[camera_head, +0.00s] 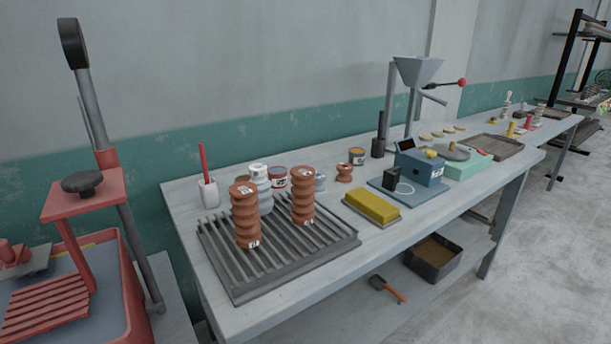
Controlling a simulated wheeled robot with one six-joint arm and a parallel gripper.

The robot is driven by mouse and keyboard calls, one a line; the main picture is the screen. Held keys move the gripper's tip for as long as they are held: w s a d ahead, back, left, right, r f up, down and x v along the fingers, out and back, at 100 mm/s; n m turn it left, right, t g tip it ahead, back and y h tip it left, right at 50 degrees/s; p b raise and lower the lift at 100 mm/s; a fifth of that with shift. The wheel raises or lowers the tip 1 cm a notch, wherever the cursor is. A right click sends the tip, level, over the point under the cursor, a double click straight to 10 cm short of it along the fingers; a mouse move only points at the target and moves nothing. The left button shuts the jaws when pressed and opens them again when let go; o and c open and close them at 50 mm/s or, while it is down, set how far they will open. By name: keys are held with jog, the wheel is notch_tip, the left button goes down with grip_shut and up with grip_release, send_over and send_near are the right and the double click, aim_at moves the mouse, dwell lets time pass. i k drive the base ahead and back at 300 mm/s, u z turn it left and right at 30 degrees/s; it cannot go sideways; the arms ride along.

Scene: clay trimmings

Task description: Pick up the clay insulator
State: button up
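Two tall, reddish-brown ribbed clay insulators stand upright on a dark slatted rack (330,243) on the workbench. The left insulator (245,217) is nearer the front, and the right insulator (303,197) is a little farther back. Both carry small white labels. A similar pale grey ribbed piece (263,197) stands behind them, partly hidden by the left insulator. A short, small reddish-brown ribbed piece (344,173) stands on the bench behind the rack, to the right. My gripper is not in view.
The long grey bench (227,308) holds a white cup (208,193), several small tins, a yellow block (372,207), a blue box device (420,168) and a funnel stand (418,70). A red press (84,203) is at left. Open floor (560,240) lies at right.

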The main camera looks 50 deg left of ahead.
aim_at(258, 172)
jog(key=i, duration=1.6)
jog(key=u, duration=2.95)
